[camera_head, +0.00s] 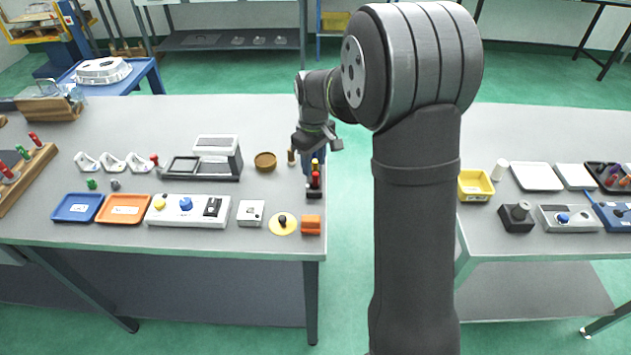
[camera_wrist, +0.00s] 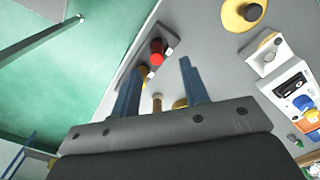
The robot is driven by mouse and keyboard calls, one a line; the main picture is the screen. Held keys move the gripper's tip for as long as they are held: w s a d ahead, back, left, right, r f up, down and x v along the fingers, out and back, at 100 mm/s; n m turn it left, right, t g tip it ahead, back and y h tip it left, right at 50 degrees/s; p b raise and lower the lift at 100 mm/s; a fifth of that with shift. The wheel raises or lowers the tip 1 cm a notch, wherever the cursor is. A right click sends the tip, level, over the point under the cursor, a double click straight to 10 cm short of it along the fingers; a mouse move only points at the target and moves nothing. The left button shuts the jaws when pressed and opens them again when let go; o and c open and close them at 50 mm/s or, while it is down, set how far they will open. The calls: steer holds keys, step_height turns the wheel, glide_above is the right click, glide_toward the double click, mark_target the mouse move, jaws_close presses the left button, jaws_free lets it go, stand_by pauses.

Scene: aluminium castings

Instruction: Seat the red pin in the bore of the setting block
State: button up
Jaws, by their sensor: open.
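A red pin (camera_head: 315,180) stands in a dark holder (camera_head: 314,194) near the right edge of the left table. In the wrist view the red pin (camera_wrist: 157,52) shows just beyond and between my fingertips, apart from them. My gripper (camera_head: 314,163) is open and empty, pointing down close above the holder; its blue fingers (camera_wrist: 160,75) spread wide in the wrist view.
A yellow disc with a black knob (camera_head: 283,223) and an orange block (camera_head: 311,225) lie in front of the holder. A round brown dish (camera_head: 265,161) and a brass-coloured pin (camera_head: 291,157) stand left of my gripper. A control box (camera_head: 187,211) is further left.

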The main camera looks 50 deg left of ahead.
mark_target(316, 174)
steer(key=f, duration=0.5)
steer(key=shift+w+d+f, duration=0.1)
steer(key=shift+w+f, duration=0.1)
steer(key=shift+f, duration=0.15)
jaws_close()
